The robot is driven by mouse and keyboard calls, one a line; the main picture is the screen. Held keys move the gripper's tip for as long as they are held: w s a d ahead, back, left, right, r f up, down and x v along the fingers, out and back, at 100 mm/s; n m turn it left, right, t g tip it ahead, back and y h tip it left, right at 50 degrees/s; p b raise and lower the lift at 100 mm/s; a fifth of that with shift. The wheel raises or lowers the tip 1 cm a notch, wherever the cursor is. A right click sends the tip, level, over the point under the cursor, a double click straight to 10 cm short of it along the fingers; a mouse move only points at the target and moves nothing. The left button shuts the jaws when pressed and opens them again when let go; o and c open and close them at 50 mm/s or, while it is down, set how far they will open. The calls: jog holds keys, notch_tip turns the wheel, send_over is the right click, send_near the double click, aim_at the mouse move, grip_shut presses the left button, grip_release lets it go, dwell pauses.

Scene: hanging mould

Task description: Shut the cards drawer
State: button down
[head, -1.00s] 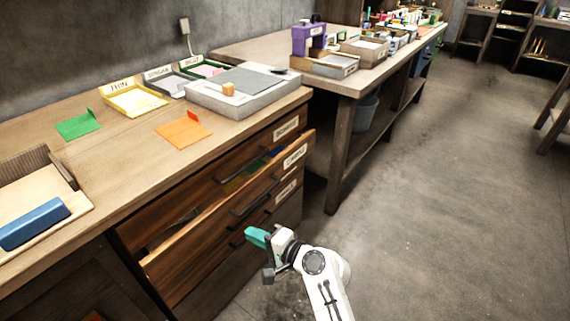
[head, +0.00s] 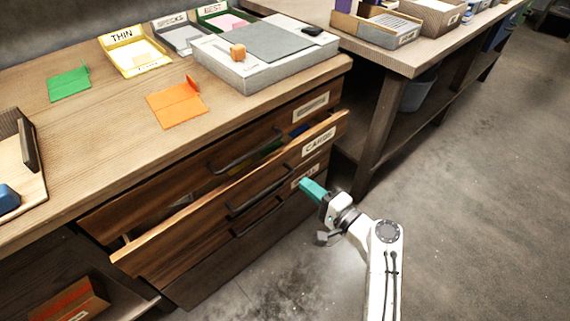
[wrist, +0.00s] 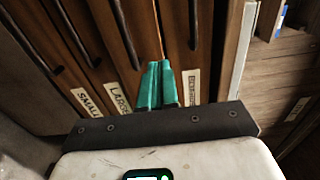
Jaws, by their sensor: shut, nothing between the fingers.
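A dark bar handle is on the front, and bits of colour show inside the gap. My gripper (head: 308,189) has teal fingers, shut and empty, close to the drawer fronts at the right end, just below the cards label. In the wrist view the shut fingers (wrist: 157,84) point at the fronts between labels. I cannot tell whether they touch the wood.
The upper drawer (head: 250,150) and lower drawer (head: 240,235) look closed. The worktop (head: 110,130) above holds an orange card piece (head: 177,105), trays and a grey box (head: 265,75). A second bench (head: 400,55) stands to the right. The floor (head: 480,200) at right is clear.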

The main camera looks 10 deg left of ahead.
aim_at(275, 159)
jog(key=b+x, duration=0.2)
jog(key=x, duration=0.8)
jog(key=shift+s, duration=0.1)
jog(key=shift+b+x, duration=1.05)
jog(key=shift+b, duration=0.05)
jog(key=shift+a, duration=0.25)
jog(key=shift+d, duration=0.1)
